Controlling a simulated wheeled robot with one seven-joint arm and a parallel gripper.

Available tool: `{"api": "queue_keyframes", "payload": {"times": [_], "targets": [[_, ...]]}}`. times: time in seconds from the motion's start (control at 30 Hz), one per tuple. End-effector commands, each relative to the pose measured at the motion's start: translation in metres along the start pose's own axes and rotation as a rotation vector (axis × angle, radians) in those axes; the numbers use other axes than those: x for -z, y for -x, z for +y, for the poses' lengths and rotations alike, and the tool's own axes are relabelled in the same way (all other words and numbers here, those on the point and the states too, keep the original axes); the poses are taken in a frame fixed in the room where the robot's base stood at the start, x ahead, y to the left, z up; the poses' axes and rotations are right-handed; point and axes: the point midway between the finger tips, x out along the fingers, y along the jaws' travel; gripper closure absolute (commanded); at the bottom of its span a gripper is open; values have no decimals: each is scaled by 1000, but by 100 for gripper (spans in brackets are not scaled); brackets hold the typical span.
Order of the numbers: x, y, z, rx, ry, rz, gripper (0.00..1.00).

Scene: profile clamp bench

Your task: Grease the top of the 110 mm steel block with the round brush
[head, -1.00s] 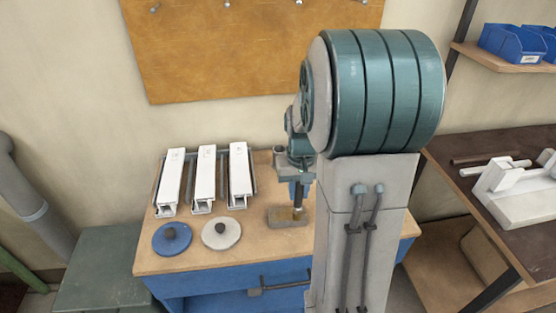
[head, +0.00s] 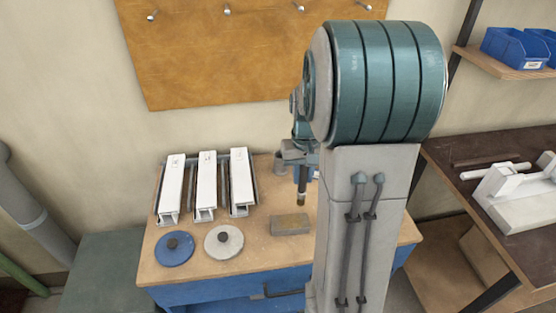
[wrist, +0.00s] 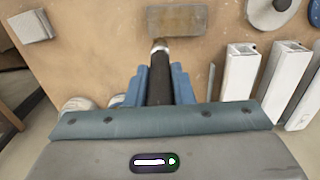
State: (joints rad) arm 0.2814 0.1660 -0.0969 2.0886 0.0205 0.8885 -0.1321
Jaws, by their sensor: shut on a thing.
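A flat rectangular steel block (head: 290,224) lies on the wooden bench; its top also shows in the wrist view (wrist: 176,20), grey with a brownish tint. My gripper (head: 302,178) is shut on the round brush (head: 301,198), which has a dark handle and a pale metal collar near its lower end. The brush points down, tip above the block and apart from it in the head view. In the wrist view, the brush (wrist: 159,80) stands between the blue fingers, its tip by the block's near edge. A second grey block (wrist: 33,26) lies at the upper left there.
Several white profiles (head: 207,185) lie in a rack at the bench's left. A blue disc (head: 174,249) and a pale disc (head: 224,242), both with dark knobs, lie in front. A dark table (head: 500,200) stands at the right. Bare bench (head: 255,265) shows around the block.

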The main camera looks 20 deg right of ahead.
Motion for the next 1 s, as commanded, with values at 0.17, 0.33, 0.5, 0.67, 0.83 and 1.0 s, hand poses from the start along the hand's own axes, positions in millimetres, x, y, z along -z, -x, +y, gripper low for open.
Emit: {"api": "queue_keyframes", "payload": {"times": [0.17, 0.33, 0.5, 0.67, 0.83, 1.0], "targets": [[0, 20, 0, 0, 1, 2, 100], [0, 31, -1, 0, 2, 2, 100], [0, 34, -1, 0, 2, 1, 100], [0, 34, -1, 0, 2, 1, 100], [0, 34, -1, 0, 2, 1, 100], [0, 34, -1, 0, 2, 1, 100]]}}
